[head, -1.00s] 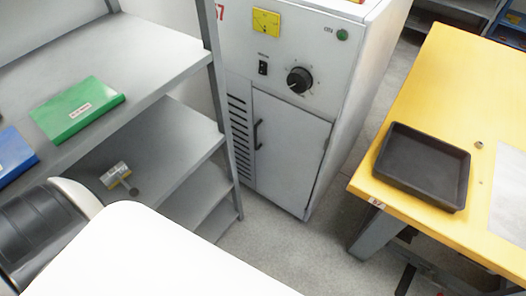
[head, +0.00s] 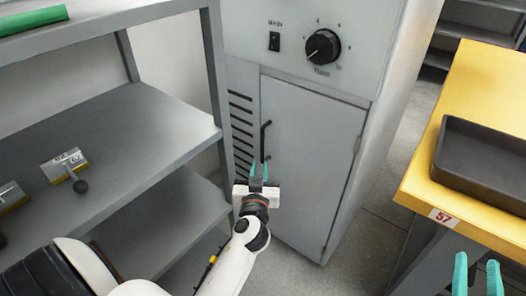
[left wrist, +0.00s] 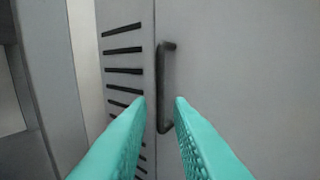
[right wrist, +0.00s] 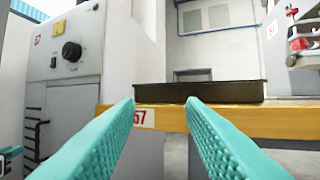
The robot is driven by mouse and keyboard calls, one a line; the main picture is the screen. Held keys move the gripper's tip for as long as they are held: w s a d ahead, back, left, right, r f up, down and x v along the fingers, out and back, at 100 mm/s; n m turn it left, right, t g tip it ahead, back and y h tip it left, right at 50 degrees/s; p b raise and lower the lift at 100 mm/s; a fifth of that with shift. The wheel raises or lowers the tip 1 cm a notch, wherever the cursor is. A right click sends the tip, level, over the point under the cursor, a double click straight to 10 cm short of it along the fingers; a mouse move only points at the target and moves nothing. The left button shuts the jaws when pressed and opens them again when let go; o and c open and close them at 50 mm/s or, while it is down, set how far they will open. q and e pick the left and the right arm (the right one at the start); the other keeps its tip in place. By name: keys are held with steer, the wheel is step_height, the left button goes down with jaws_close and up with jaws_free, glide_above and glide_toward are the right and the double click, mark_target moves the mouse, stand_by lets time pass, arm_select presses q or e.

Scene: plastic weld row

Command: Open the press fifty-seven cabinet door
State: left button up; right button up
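The press fifty-seven cabinet is grey-white, and its door (head: 305,160) is shut in the head view. A black vertical bar handle (head: 264,140) is on the door's left side; hinges show on its right edge. My left gripper (head: 258,172) is open in front of the handle's lower part. In the left wrist view the handle (left wrist: 162,88) stands ahead, between the two teal fingertips (left wrist: 162,100), and no grip on it shows. My right gripper (head: 478,275) is open and empty near the yellow table. The right wrist view shows the cabinet (right wrist: 68,60) with the number 57.
A grey shelf rack (head: 130,120) stands close left of the cabinet, its post near my left arm. A yellow table (head: 475,90) with a black tray (head: 485,160) stands to the right. Bare floor (head: 370,225) lies between cabinet and table.

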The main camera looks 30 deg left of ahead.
mark_target(262, 145)
arm_select(q)
steer(key=x, duration=1)
steer(key=shift+w, duration=0.15)
steer(key=shift+w+a, duration=0.3)
steer(key=shift+w, duration=0.2)
arm_select(e)
steer(key=shift+s+a+r+t+y, duration=0.1)
steer(key=shift+s+r+t+y, duration=0.1)
steer(key=shift+r+t, duration=0.25)
steer(key=shift+s+r+t+y, duration=0.15)
steer(key=shift+r+t+y, duration=0.1)
steer(key=shift+r, duration=0.3)
arm_select(q)
jaws_close()
